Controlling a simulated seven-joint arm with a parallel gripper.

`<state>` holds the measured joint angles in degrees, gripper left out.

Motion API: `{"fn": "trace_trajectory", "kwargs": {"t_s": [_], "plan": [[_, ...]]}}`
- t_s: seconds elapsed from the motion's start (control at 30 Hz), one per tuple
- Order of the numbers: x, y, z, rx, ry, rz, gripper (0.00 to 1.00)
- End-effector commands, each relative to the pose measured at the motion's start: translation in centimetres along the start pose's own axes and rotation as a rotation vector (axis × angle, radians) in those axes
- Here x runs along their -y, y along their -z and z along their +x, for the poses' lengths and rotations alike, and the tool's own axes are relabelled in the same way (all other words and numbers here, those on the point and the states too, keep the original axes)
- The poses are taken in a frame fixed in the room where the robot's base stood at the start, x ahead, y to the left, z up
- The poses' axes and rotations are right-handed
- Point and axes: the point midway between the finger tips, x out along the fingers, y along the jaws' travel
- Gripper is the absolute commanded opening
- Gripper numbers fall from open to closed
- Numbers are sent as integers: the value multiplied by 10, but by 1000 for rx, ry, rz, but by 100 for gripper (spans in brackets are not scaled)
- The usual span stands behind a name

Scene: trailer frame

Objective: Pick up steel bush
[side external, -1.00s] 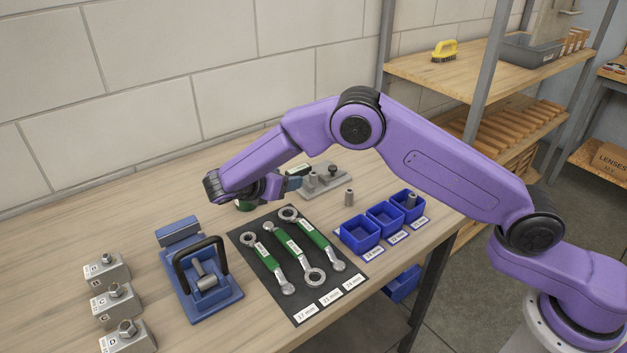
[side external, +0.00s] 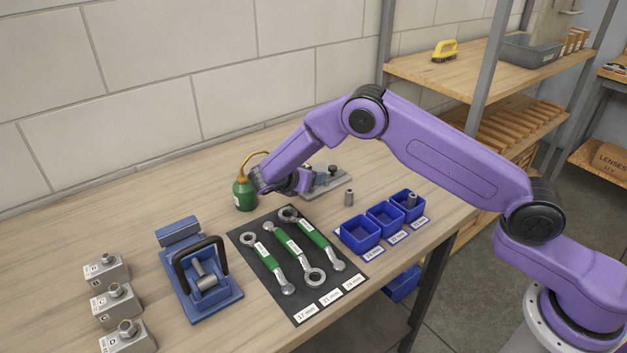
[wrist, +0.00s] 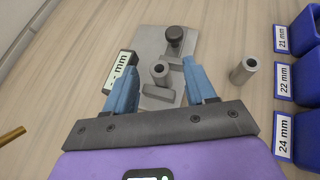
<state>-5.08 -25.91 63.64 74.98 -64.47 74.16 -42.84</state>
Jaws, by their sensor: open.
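One steel bush (wrist: 160,73), a small grey hollow cylinder, stands on a grey metal fixture (wrist: 153,43) with a dark knob. In the wrist view it lies between the fingers' lines, beyond the tips. A second steel bush (wrist: 243,71) stands on the bare table to the right; the side view also shows it (side external: 349,197). Another grey cylinder (side external: 411,200) stands in the right blue bin. My gripper (wrist: 165,84) is open and empty, its blue fingers pointing toward the fixture. In the side view, my wrist partly hides the fixture.
Blue labelled bins (side external: 361,234) stand near the right table edge. Three green-handled wrenches (side external: 289,245) lie on a dark mat. A green oil can (side external: 244,194) with a brass spout stands close beside my wrist. A blue clamp block (side external: 202,280) stands front left.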

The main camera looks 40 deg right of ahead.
Motion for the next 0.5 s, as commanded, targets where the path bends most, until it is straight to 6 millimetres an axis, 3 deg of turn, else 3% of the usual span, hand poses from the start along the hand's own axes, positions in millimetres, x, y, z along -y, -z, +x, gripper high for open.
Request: {"fn": "trace_trajectory", "kwargs": {"t_s": [0.23, 0.27, 0.4, 0.5], "plan": [[0, 0, 4, 0, -2, 0, 55], [0, 0, 4, 0, -2, 0, 49], [0, 0, 4, 0, -2, 0, 3], [0, 0, 3, 0, -2, 1, 0]]}}
